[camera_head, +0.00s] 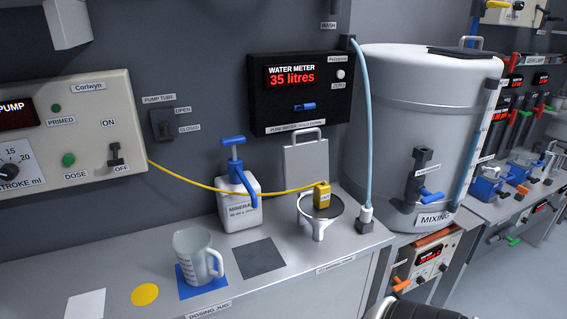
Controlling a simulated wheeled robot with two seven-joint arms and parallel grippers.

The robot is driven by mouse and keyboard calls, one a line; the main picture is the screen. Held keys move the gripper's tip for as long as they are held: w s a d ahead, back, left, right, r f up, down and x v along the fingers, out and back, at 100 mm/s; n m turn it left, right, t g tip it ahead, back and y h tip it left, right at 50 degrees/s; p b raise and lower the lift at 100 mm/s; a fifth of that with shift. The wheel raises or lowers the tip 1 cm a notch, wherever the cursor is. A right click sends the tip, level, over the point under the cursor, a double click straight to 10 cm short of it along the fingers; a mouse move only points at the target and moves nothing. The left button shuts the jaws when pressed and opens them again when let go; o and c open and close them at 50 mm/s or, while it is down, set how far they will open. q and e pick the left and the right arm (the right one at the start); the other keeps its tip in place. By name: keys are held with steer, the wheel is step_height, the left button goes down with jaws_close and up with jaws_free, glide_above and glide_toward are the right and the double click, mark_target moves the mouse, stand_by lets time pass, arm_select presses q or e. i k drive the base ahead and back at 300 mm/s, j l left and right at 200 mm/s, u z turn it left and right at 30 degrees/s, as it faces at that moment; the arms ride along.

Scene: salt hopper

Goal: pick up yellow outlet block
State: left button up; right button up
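The yellow outlet block (322,196) sits upright at the round dark-topped white funnel-like stand (318,222) on the grey bench. A thin yellow tube (230,191) runs from the pump panel (70,135) on the left, past the white bottle, to the block. Whether the block rests on the stand's surface or in an opening is too small to tell. Neither gripper shows in the head view. A dark rounded part at the bottom right edge may be my own arm.
A clear jug (197,257) stands on a blue square left of the stand. A white bottle with a blue pump (239,200) stands behind. A pale blue hose (364,130) hangs right of the block, before the large mixing tank (410,120). A dark square (258,257) lies clear.

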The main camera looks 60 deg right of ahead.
mark_target(321, 196)
steer(key=z, duration=2)
steer(key=i+l+u, duration=0.15)
steer(key=l, duration=0.2)
steer(key=i+l+u, duration=0.35)
steer(key=l, duration=0.4)
steer(key=i+l+u, duration=0.2)
steer(key=l, duration=0.2)
